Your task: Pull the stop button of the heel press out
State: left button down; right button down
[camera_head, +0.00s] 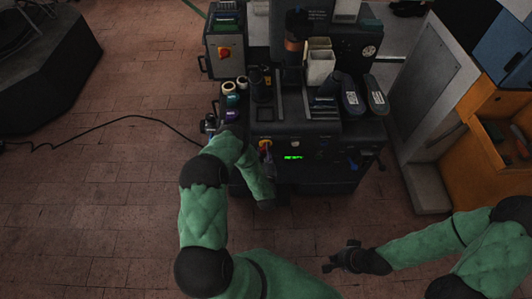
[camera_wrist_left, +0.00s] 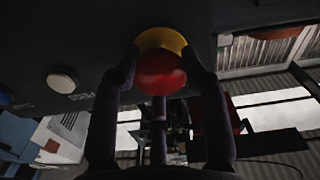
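The heel press (camera_head: 312,135) is a dark machine with a green lit display on its front. Its stop button is a red mushroom head (camera_wrist_left: 160,72) on a yellow collar (camera_wrist_left: 160,40). In the head view, only a bit of yellow (camera_head: 265,142) shows at the button. My left gripper (camera_head: 265,152) is at the front panel. In the left wrist view, its fingers (camera_wrist_left: 161,62) lie on both sides of the red head, with no clear gap, and a third finger is below. My right gripper (camera_head: 338,258) is open and empty, low above the floor, away from the press.
A white button (camera_wrist_left: 62,80) sits beside the stop button on the panel. Bottles and jars (camera_head: 230,100) stand at the press's left side, and shoe soles (camera_head: 352,98) at its right. An orange cabinet (camera_head: 490,150) is at the right. The brick floor in front is clear.

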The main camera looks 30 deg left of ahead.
pick_arm(q)
jog(key=shift+w+a+r, duration=0.1)
jog(key=shift+a+r, duration=0.05)
jog(key=shift+r, duration=0.1)
jog(key=c, duration=0.9)
grip_release()
jog(key=shift+r, duration=0.1)
jog(key=shift+o, duration=1.3)
jog(key=shift+s+d, duration=0.25)
jog(key=shift+s, duration=0.15)
jog(key=v, duration=1.1)
jog(key=shift+f, duration=0.2)
jog(key=shift+s, duration=0.1)
